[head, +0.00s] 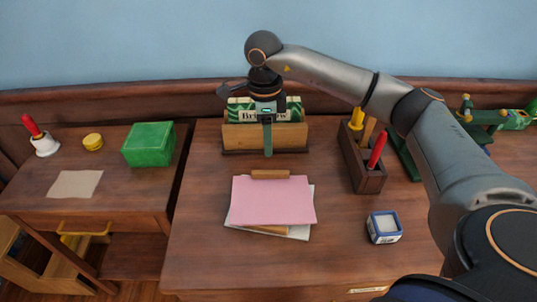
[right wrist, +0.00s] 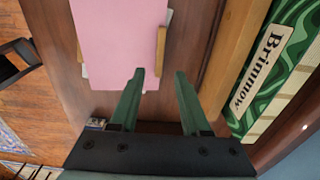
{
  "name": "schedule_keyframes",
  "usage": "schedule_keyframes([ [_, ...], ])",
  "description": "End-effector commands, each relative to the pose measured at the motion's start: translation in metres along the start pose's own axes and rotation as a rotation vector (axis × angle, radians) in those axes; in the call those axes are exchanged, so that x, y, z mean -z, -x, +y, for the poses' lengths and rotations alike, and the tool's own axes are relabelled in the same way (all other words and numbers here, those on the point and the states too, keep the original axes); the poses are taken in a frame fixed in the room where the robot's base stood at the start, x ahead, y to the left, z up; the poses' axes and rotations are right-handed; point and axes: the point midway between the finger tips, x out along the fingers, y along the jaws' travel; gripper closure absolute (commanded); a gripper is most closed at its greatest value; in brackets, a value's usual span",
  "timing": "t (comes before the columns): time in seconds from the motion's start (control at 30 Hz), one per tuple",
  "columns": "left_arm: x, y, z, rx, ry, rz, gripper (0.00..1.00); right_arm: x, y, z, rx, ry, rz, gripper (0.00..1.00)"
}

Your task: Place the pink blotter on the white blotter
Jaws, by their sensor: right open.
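The pink blotter (head: 272,202) is a flat pink sheet lying over the white blotter (head: 301,232), slightly turned against it. White shows along the right side and lower edge; the rest is hidden. The pink sheet also fills the top of the right wrist view (right wrist: 120,38), with a sliver of the white blotter (right wrist: 85,71) beside it. My right gripper (head: 268,153) is above and behind the blotters, near the wooden rack. In the wrist view its green fingers (right wrist: 159,74) are apart with nothing between them. My left gripper is out of view.
A wooden strip (head: 270,174) shows at the blotters' back edge, another at the front. At right are a tool holder (head: 362,165) and blue-white pot (head: 384,227). The desk's front left is clear.

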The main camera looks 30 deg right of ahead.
Motion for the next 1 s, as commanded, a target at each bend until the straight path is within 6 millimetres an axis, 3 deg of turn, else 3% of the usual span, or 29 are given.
schedule_keyframes([
  [0.1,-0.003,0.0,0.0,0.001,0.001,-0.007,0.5,-0.001,0.023,0.0,0.002,0.0,-0.003,0.53],
  [0.23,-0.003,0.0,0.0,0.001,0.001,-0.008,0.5,-0.001,0.037,0.0,0.001,-0.001,-0.001,0.53],
  [0.87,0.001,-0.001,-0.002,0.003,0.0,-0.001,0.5,0.0,0.043,0.0,-0.001,0.0,0.0,0.53],
  [1.0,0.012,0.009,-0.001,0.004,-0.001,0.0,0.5,0.0,0.059,0.0,0.0,0.0,-0.001,0.53],
])
